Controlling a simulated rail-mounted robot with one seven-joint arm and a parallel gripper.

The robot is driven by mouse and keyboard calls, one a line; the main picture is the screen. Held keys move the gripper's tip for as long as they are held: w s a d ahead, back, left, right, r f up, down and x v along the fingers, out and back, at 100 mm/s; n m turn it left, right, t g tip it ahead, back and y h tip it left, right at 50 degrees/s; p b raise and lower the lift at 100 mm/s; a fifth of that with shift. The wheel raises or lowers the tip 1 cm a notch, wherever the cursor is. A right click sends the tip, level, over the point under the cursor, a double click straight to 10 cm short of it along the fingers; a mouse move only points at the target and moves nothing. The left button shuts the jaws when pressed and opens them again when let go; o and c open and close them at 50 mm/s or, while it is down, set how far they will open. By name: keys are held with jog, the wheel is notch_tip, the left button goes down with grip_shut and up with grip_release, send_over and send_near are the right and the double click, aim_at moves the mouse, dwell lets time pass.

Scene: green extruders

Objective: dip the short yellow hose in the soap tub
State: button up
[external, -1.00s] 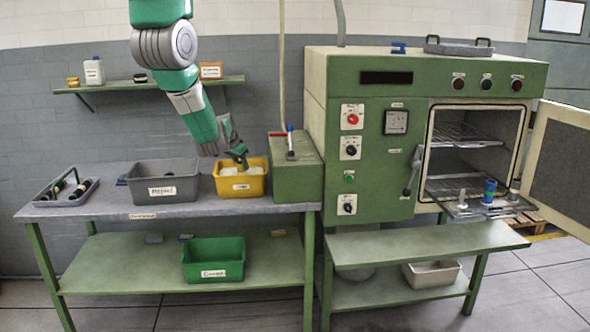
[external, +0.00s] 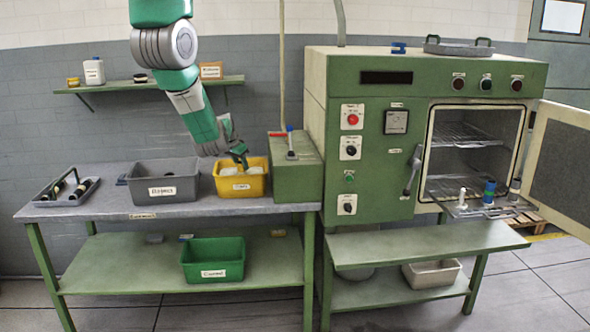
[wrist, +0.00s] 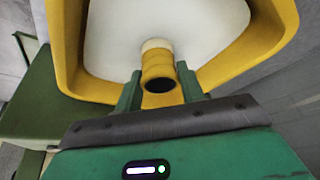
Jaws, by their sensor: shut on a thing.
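My gripper (wrist: 160,88) is shut on the short yellow hose (wrist: 157,68), one finger on each side of it. The hose's open dark end faces the wrist camera, and its far end is pale, against the white soap. I cannot tell how deep that end sits. The yellow soap tub (external: 240,186) stands on the bench left of the oven, holding white soap; its rim and white inside fill the upper wrist view (wrist: 70,70). In the external view my gripper (external: 240,160) reaches down into the tub, and the hose is hidden there.
A grey bin (external: 163,187) stands just left of the tub, and a green box (external: 296,182) just right. A tray of dark parts (external: 66,192) lies at the bench's left end. The oven door (external: 558,155) is open, with several parts standing at its mouth.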

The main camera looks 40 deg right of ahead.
notch_tip(320, 180, up, 12)
jog(key=p, duration=1.1)
jog(key=shift+r, duration=0.15)
